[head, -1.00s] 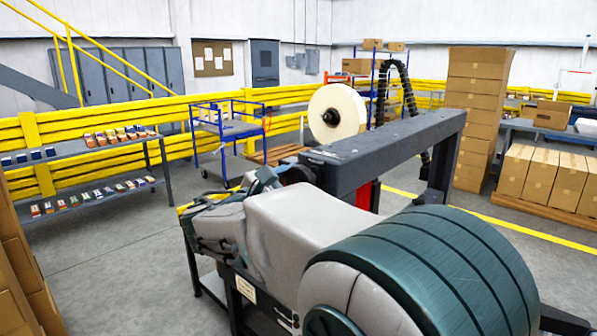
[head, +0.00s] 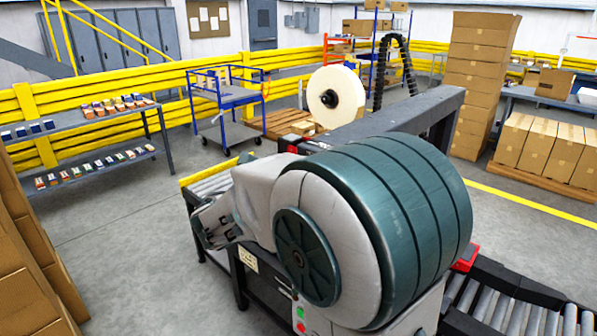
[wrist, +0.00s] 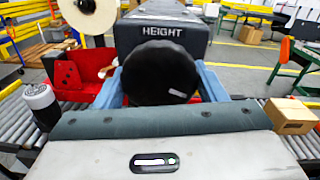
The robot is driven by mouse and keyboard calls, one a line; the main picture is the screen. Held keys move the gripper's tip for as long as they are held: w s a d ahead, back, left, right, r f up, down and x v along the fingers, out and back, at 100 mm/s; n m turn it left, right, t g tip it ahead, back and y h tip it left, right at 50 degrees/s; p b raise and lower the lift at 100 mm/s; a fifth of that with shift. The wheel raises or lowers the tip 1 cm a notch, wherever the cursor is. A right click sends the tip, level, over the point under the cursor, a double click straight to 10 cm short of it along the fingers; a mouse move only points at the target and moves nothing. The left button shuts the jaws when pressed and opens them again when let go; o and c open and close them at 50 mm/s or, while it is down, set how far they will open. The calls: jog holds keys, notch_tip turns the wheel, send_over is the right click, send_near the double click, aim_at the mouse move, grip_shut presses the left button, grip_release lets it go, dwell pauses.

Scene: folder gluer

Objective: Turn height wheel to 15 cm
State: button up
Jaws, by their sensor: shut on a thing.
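The height wheel (wrist: 158,72) is a round black knob in the wrist view, under the white word HEIGHT on the machine's dark grey beam (wrist: 162,28). A small pale mark sits on the lower right of its face. My gripper (wrist: 160,80) has one blue finger on the left and one on the right of the wheel and is shut on it. In the head view the beam (head: 425,110) shows behind my arm, which hides the wheel. No height scale can be read in either view.
Roller conveyors (wrist: 20,125) run on both sides of the beam. A small carton (wrist: 290,115) sits on the right rollers, and a black-and-white cylinder (wrist: 40,103) stands at the left.

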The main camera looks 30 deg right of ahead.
dwell(0.4)
jog(key=o, duration=1)
jog(key=b+v, duration=0.2)
jog(key=v, duration=1.2)
jog(key=shift+w+f+b, duration=0.1)
jog(key=shift+b, duration=0.25)
